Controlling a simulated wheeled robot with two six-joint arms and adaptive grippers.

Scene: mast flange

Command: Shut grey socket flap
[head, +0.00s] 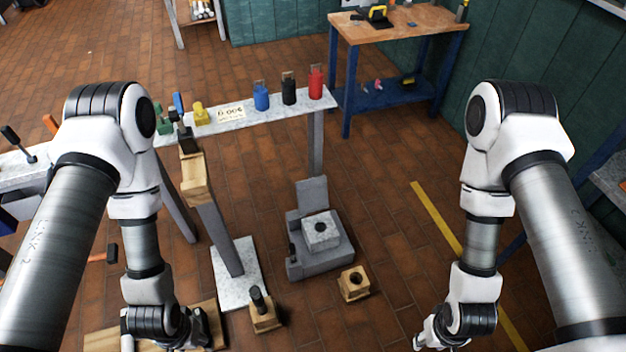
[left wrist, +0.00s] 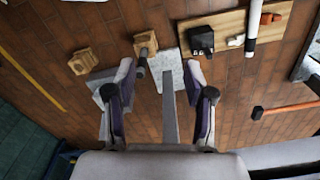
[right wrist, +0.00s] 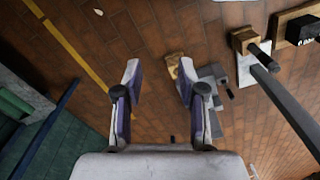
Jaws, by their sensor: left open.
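The grey socket (head: 320,260) sits on the brick floor near the middle of the head view. A pale speckled block with a dark round hole (head: 321,232) is on its top. Its grey flap (head: 312,196) stands upright at the back edge, open. In the right wrist view the socket (right wrist: 214,76) is partly hidden by a finger. In the left wrist view it (left wrist: 98,80) is also partly covered. My left gripper (left wrist: 166,75) is open and empty, left of and nearer than the socket. My right gripper (right wrist: 157,75) is open and empty, right of and nearer than it.
A wooden block with a hole (head: 354,284) and a wooden block with a black peg (head: 263,312) stand in front of the socket. A post on a pale base plate (head: 222,262) stands left. A narrow shelf (head: 245,113) holds coloured bottles behind. Floor right of the socket is clear.

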